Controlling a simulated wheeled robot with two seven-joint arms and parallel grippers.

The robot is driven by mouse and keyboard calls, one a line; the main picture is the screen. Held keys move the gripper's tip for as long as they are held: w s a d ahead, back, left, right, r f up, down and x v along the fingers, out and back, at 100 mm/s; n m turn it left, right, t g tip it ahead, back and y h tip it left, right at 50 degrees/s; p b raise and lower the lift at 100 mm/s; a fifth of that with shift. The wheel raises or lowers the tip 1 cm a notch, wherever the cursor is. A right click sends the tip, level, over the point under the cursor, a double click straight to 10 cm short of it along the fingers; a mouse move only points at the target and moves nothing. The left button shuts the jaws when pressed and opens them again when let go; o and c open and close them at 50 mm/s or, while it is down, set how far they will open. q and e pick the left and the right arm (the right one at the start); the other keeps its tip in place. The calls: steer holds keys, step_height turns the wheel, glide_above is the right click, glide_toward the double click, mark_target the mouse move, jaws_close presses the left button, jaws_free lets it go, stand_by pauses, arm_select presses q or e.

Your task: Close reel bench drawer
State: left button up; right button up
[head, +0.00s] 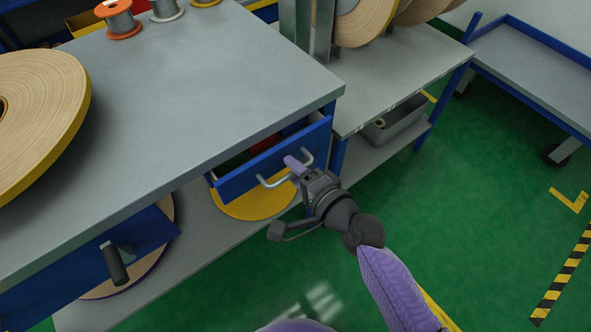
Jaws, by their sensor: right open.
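The reel bench (215,80) has a grey top and a blue frame. Its blue drawer (235,185) stands partly open below the right part of the top, with a dark gap and something red showing inside. The drawer's front carries a silver bar handle (270,183). My right gripper (298,168) is open at the handle's right part, with a purple fingertip at the bar. I cannot tell whether it touches the bar. My left gripper is not in view.
A large tape reel (45,110) lies on the bench top at left, with small spools (118,18) at the back. A yellow disc (250,203) sits on the shelf below the drawer. A second bench (410,75) with a grey bin (398,122) stands right. Green floor (450,210) is clear at right.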

steer(key=shift+w, duration=0.1)
jaws_close()
stand_by(1.0)
stand_by(0.3)
steer(key=shift+a, duration=0.1)
